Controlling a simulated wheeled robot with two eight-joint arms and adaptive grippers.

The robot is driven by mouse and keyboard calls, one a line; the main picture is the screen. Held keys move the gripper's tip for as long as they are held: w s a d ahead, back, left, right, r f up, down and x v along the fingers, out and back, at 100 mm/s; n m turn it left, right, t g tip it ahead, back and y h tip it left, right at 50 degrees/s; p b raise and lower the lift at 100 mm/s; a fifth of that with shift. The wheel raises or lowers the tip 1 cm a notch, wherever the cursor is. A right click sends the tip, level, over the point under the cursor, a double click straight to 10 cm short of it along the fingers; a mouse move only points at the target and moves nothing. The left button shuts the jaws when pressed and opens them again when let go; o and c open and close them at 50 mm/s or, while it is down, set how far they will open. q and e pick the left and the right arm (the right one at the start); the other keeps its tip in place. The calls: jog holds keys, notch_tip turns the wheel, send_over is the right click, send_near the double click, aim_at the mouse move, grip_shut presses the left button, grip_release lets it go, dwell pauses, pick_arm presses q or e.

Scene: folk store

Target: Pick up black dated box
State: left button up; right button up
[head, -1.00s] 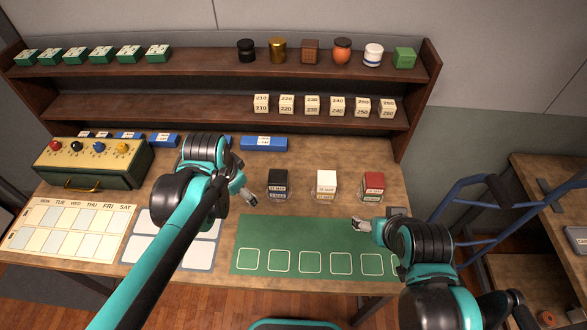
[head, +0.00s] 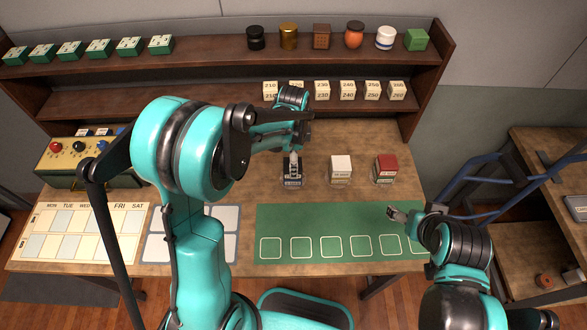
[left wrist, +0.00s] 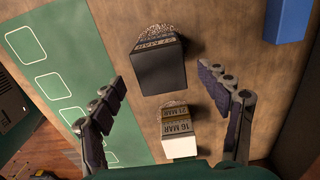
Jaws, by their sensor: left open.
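The gripper is open and holds nothing. My right gripper (head: 398,213) hovers over the right part of the green mat, away from the boxes; its fingers are too small to read.
A white dated box (head: 341,166) and a red dated box (head: 386,165) stand to the right of the black one. The green mat (head: 330,220) in front is empty. Behind is a shelf (head: 220,105) with numbered blocks and jars. A blue block (left wrist: 288,20) shows in the left wrist view.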

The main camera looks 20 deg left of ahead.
pick_arm(q)
notch_tip(320, 180, down, 3)
jog(key=shift+a+f+b, duration=0.1)
jog(key=shift+b, duration=0.2)
jog(key=c, duration=1.3)
jog(key=shift+r, duration=0.2)
